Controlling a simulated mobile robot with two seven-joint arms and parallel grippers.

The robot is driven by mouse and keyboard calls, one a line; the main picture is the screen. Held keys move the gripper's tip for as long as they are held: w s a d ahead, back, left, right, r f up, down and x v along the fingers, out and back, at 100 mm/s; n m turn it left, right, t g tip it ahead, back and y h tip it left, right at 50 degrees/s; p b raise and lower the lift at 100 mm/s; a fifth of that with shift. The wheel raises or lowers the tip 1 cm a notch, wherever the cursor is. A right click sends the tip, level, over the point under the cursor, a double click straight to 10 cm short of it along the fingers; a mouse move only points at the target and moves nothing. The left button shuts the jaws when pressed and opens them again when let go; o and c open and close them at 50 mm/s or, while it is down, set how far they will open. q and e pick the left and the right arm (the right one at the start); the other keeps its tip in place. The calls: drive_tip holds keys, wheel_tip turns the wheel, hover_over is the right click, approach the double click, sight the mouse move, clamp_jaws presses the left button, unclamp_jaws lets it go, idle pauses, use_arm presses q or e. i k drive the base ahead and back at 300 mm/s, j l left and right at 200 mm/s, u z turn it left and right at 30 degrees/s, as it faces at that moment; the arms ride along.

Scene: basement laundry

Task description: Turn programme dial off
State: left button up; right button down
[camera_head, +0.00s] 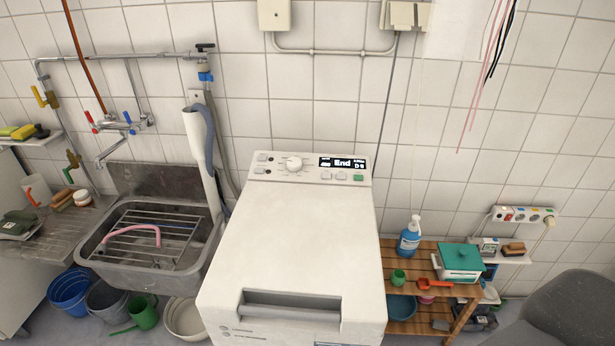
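The white top-loading washing machine (300,240) stands in the middle of the view, with its lid down. Its control panel (270,172) runs along the back edge. The round white programme dial (294,163) sits left of the panel's centre; its pointer is too small to read. The lit black display (342,162) right of the dial reads "End". A green button (358,177) is at the panel's right end. Neither of my grippers shows in the head view, and nothing touches the dial.
A metal sink (150,240) with a wire rack stands to the left, with buckets (70,290) below. A wooden shelf (425,262) with a blue spray bottle (410,238) is close on the right. A grey hose (210,140) rises behind the machine's left side. Space above the panel is clear.

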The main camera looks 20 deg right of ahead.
sight(294, 164)
drive_tip(key=k+l+z, duration=0.1)
drive_tip(key=l+z, duration=0.15)
drive_tip(key=l, duration=0.8)
drive_tip(key=l+z, duration=0.3)
drive_tip(key=l, duration=0.75)
drive_tip(key=i+l+z, duration=0.1)
drive_tip(key=l+z, duration=0.15)
drive_tip(key=l, duration=0.85)
